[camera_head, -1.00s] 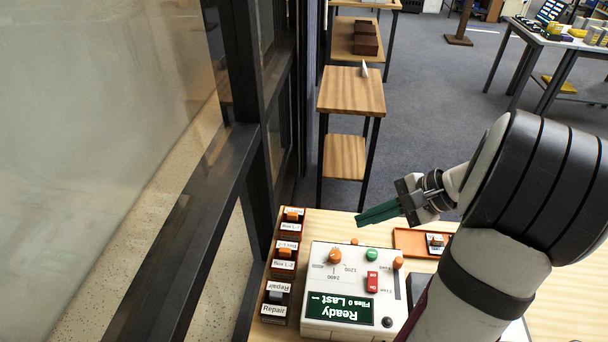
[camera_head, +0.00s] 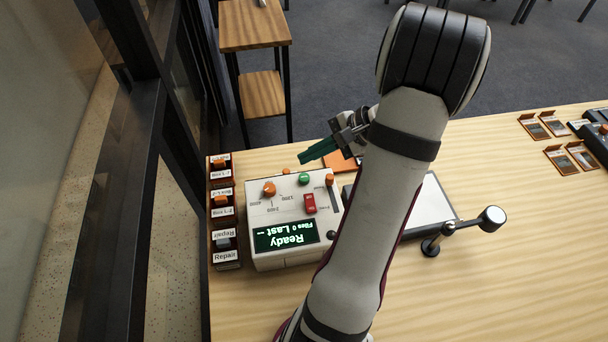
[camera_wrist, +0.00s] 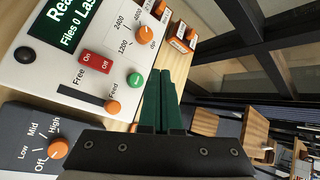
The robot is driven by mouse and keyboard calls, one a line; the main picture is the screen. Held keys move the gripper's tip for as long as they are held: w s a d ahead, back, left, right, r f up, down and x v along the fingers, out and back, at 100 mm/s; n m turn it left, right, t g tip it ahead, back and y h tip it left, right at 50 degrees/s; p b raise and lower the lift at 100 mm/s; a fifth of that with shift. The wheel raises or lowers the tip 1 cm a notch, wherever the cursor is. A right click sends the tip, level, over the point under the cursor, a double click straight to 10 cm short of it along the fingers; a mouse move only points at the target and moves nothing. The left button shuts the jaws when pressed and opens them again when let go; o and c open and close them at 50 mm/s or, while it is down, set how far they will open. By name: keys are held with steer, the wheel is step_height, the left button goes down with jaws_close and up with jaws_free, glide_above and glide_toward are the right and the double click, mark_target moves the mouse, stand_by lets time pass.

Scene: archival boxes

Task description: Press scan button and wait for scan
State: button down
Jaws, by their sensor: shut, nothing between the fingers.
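A cream control box (camera_head: 265,208) stands on the wooden table, its green display (camera_head: 285,236) reading "Ready", "Files 0" and "Last --". On its top are a round green button (camera_head: 304,179), a red switch (camera_head: 310,203) and orange knobs (camera_head: 269,188). In the wrist view the green button (camera_wrist: 134,78) shows clear and uncovered, left of the fingers. My gripper (camera_head: 303,158) has dark green fingers, shut together and empty. They hang near the box's far edge, apart from the button. In the wrist view my gripper (camera_wrist: 167,74) points past the button.
A row of labelled boxes (camera_head: 223,210), with "Repair" among the labels, stands left of the control box. An orange tray (camera_head: 341,162) lies behind my gripper. A flat pale panel (camera_head: 430,208) and a jointed lamp-like arm (camera_head: 465,230) are at right.

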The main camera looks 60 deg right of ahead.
mark_target(309, 177)
steer(key=shift+f, duration=1.8)
steer(key=shift+f, duration=0.1)
stand_by(0.5)
steer(key=shift+f, duration=0.3)
steer(key=shift+f, duration=0.45)
stand_by(0.5)
stand_by(0.3)
steer(key=shift+r, duration=0.85)
steer(key=shift+r, duration=2.5)
stand_by(0.7)
